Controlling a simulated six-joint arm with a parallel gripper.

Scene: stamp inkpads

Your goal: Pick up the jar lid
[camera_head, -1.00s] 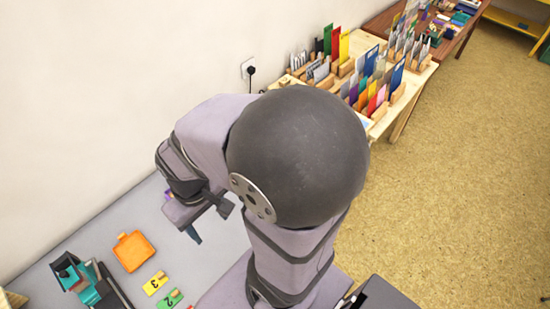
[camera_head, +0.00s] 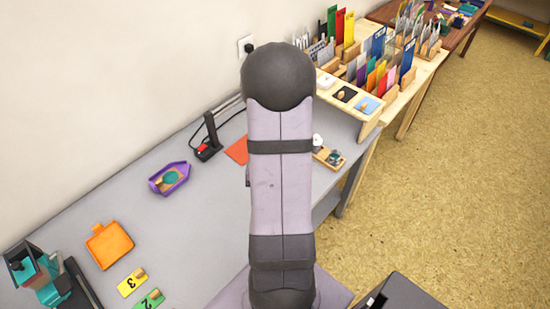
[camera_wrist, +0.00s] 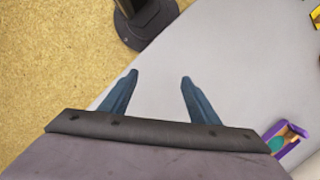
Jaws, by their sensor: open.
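I cannot pick out the jar lid with certainty in either view. A small white round thing (camera_head: 317,141) shows just right of my arm in the head view, beside a wooden tray (camera_head: 334,162) with a small dark jar-like item (camera_head: 335,156); it is too small to identify. My gripper (camera_wrist: 157,80) is open and empty in the wrist view, with bare grey table between its blue fingers. In the head view my arm hides the gripper.
A purple tray (camera_head: 185,168) with a teal pad is on the table; it also shows in the wrist view (camera_wrist: 273,132). An orange pouch (camera_head: 109,245), number cards (camera_head: 132,282) and a teal stamping device (camera_head: 37,273) lie left. A wooden rack stands behind. The grey table's middle is clear.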

